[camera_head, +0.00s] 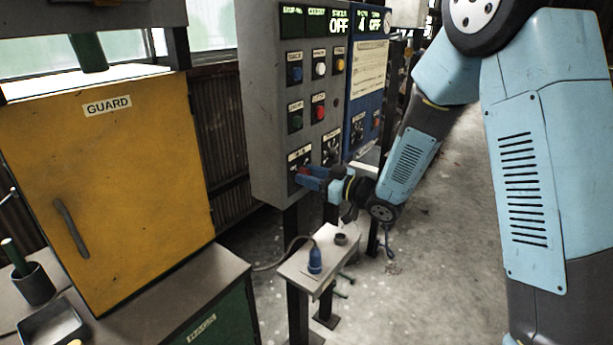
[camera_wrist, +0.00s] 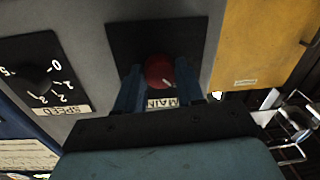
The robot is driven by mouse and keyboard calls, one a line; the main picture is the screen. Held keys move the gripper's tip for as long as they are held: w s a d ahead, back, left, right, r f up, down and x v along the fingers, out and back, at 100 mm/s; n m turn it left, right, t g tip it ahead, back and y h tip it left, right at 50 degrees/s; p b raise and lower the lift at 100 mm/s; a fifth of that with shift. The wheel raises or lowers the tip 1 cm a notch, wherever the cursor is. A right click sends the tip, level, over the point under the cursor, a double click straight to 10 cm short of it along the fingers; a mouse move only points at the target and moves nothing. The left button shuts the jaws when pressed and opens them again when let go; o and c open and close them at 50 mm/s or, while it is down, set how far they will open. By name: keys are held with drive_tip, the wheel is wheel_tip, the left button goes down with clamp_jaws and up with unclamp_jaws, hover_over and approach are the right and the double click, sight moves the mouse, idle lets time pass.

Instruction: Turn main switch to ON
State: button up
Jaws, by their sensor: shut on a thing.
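The main switch is a round red knob (camera_wrist: 159,71) with a white pointer mark, on a black plate in the wrist view. A label reading MAIN (camera_wrist: 161,102) sits beside it and appears upside down. My gripper (camera_wrist: 158,82) is shut on the red knob, with one blue finger on either side. In the head view my gripper (camera_head: 308,178) reaches the lower left of the grey control panel (camera_head: 262,120) and mostly hides the knob.
A speed dial (camera_wrist: 38,82) is beside the main switch. Several buttons and dials sit above it on the panel. A yellow guard cabinet (camera_head: 120,180) stands at left. A small stand (camera_head: 300,272) with a blue plug (camera_head: 315,258) is below my gripper. Open floor lies at right.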

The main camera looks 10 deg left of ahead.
drive_tip(key=m, duration=0.3)
drive_tip(key=shift+w+d+r, duration=0.1)
drive_tip(key=shift+w+d, duration=0.2)
drive_tip(key=shift+d, duration=0.1)
drive_tip(key=shift+f+m+t, duration=0.15)
drive_tip(key=shift+m+t, duration=0.1)
drive_tip(key=shift+m, duration=2.25)
drive_tip(key=shift+f+m+t, duration=0.1)
drive_tip(key=shift+m+t, duration=0.1)
drive_tip(key=shift+m, duration=2.3)
drive_tip(key=shift+f+m+t, duration=0.15)
drive_tip(key=shift+m+t, duration=0.1)
drive_tip(key=shift+m, duration=2.25)
drive_tip(key=shift+s, duration=0.1)
drive_tip(key=o, duration=0.8)
drive_tip(key=shift+o, duration=1.2)
drive_tip(key=shift+a, duration=0.1)
drive_tip(key=shift+r, duration=0.1)
